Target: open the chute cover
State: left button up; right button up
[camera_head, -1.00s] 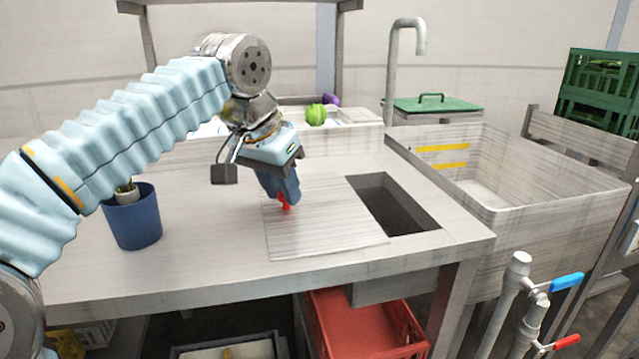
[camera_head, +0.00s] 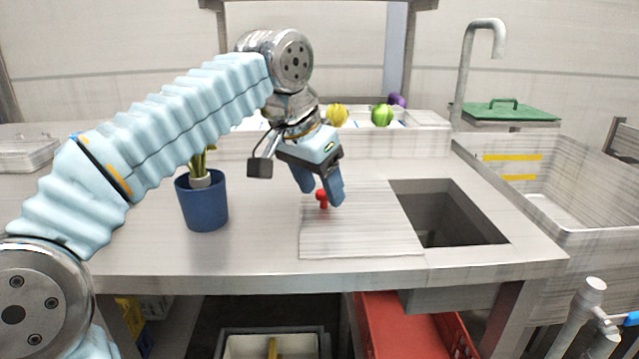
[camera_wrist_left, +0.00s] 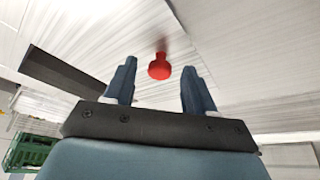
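The chute cover (camera_head: 365,235) is a flat pale square plate with a red knob (camera_head: 321,198) near its left side. It lies on the counter to the left of the dark rectangular chute opening (camera_head: 450,215), which is uncovered. My left gripper (camera_head: 322,192) is over the cover by the knob. In the left wrist view the red knob (camera_wrist_left: 159,67) sits ahead of and between the two spread blue fingers (camera_wrist_left: 160,85), touching neither. The gripper is open and empty. My right gripper is not in view.
A blue pot (camera_head: 203,205) with a plant stands left on the counter (camera_head: 250,255). A basin (camera_head: 590,190) is at the right, with a tap (camera_head: 465,70) behind. A red crate (camera_head: 410,330) is below. A yellow and a green vegetable (camera_head: 382,115) lie at the back.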

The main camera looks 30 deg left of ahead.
pick_arm(q)
jog(key=shift+r, duration=0.1)
jog(key=p+v, duration=0.4)
jog(key=v, duration=0.9)
jog(key=shift+r, duration=0.3)
jog(key=shift+s, duration=0.1)
